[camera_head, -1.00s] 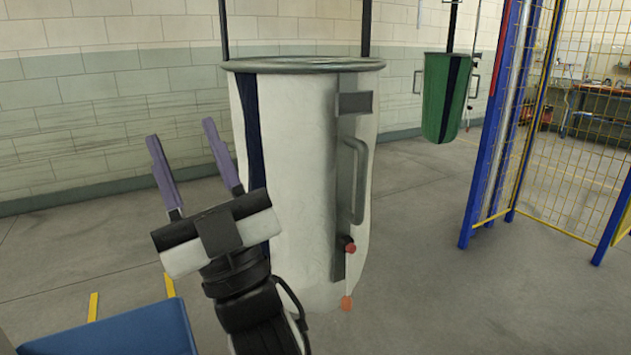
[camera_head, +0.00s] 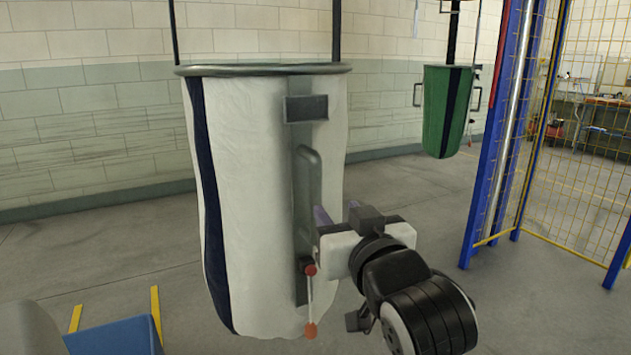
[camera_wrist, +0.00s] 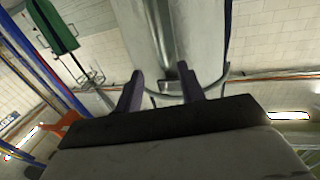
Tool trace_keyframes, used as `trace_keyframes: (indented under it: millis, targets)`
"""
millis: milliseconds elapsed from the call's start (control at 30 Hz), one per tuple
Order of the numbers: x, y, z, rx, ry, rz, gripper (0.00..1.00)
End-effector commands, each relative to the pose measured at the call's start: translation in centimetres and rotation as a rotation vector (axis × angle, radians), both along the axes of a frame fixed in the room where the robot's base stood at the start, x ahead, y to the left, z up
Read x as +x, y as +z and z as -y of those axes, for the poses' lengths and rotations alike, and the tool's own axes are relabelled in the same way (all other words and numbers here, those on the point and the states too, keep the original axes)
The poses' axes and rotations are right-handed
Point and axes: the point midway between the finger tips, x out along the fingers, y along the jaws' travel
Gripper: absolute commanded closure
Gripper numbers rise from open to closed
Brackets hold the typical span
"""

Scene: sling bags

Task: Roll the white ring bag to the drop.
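The white ring bag (camera_head: 255,190) hangs upright at left centre of the head view from straps on its grey metal ring (camera_head: 265,70). It has a navy stripe, a grey plate, a vertical side handle (camera_head: 315,180) and a red-knobbed fitting (camera_head: 310,268). My gripper (camera_head: 320,215) is at the bag's right side, by the lower part of the handle, its fingers mostly hidden there. In the wrist view my gripper (camera_wrist: 161,82) shows two purple fingers spread apart towards the bag (camera_wrist: 170,35). I cannot tell whether the handle lies between them.
A green bag (camera_head: 446,110) hangs farther back on the right. A blue post (camera_head: 500,140) and yellow mesh fence (camera_head: 575,150) stand at right. A blue box (camera_head: 120,338) is at lower left. A block wall is behind; floor between bag and fence is clear.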

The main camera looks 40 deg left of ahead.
Motion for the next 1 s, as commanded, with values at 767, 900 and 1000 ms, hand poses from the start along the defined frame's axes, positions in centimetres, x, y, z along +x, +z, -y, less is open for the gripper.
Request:
trace_keyframes:
  millis: [767, 900, 1000]
  targets:
    - [3.1, 0.1, -5.0, -0.001, 0.003, -0.002, 0.61]
    - [4.8, 0.1, -7.4, -0.002, 0.002, -0.001, 0.61]
    - [5.7, 0.1, -8.7, -0.001, 0.001, 0.0, 0.61]
